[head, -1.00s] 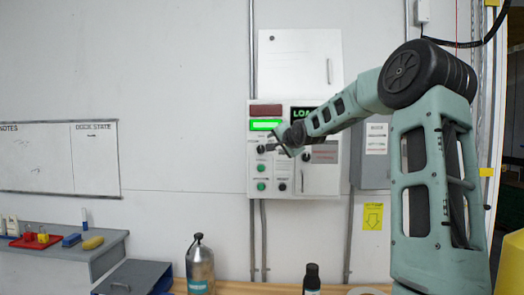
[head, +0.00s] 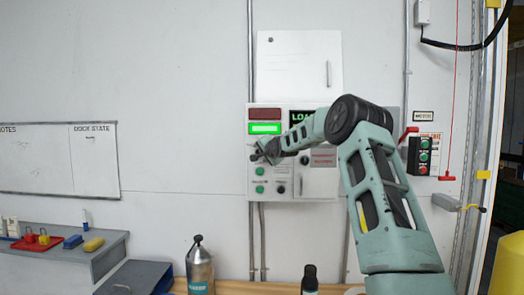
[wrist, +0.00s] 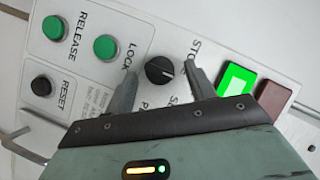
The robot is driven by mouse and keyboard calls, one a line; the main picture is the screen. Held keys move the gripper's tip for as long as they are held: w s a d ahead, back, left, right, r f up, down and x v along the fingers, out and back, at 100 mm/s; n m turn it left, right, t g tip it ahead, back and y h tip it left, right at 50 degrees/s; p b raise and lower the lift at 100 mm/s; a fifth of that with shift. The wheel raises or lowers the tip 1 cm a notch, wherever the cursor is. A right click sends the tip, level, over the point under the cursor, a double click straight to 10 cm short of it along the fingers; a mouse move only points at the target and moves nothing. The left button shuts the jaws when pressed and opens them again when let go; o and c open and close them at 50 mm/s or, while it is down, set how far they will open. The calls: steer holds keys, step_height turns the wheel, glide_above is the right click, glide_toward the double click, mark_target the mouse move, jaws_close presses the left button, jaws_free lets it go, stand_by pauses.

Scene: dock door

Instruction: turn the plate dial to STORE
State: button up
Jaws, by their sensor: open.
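The plate dial (wrist: 160,71) is a round black knob on the white control panel, between printed words that begin "STO", "SA" and "P", partly covered. A pale mark shows at the knob's right edge; I cannot tell for sure which word it points to. My gripper (wrist: 162,72) is open, with one finger on each side of the knob; I cannot tell whether they touch it. In the head view my gripper (head: 258,152) is in front of the panel's left half and hides the dial.
The panel (head: 318,190) also has a lit green window (head: 265,128), a dark red window (head: 265,113) and a display partly reading "LOA". Green buttons marked LOCK (wrist: 106,47) and RELEASE (wrist: 54,27) and a black RESET button (wrist: 41,85) sit close to the left finger.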

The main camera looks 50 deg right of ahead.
steer(key=shift+w, duration=0.1)
steer(key=shift+c, duration=0.3)
steer(key=c, duration=0.9)
